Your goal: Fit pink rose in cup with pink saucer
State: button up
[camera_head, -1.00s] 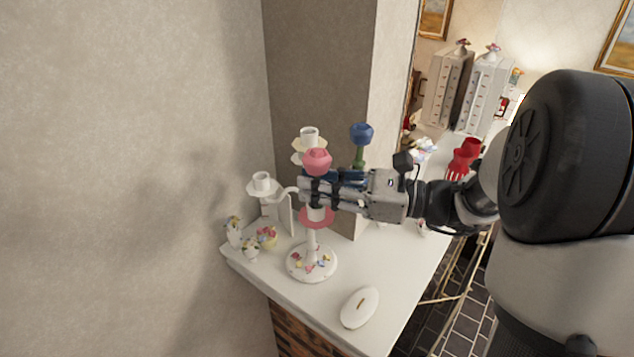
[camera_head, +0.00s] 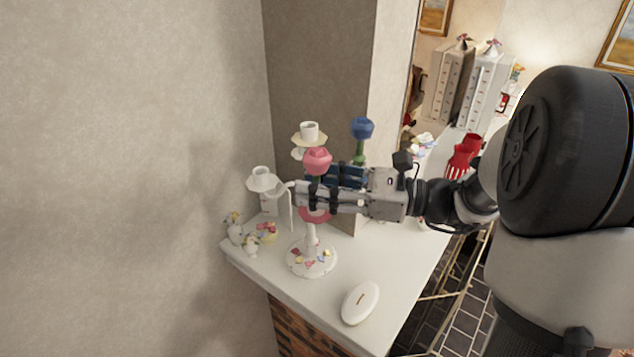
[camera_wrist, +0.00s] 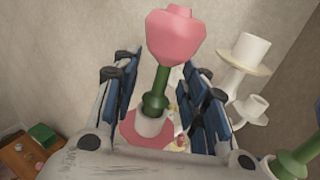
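The pink rose (camera_head: 317,160) stands upright above my gripper (camera_head: 318,196). In the wrist view, the rose (camera_wrist: 176,38) has a green stem that runs down into the white cup (camera_wrist: 150,126). The pink saucer (camera_wrist: 128,128) surrounds this cup; it also shows under my fingers in the head view (camera_head: 314,217), where the cup is mostly hidden. My gripper (camera_wrist: 158,92) has its blue-padded fingers on either side of the stem, with visible gaps to it. It is open around the stem. How deep the stem sits in the cup cannot be seen exactly.
A yellow-saucer cup (camera_head: 309,135) and a white-saucer cup (camera_head: 262,180) stand behind and left. A blue rose (camera_head: 362,128) stands behind my gripper. Small flowered figurines (camera_head: 236,226) and a white oval box (camera_head: 360,303) are on the mantel (camera_head: 330,298). The wall is close behind.

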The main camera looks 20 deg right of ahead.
jog(key=shift+d, duration=0.1)
jog(key=v, duration=1.2)
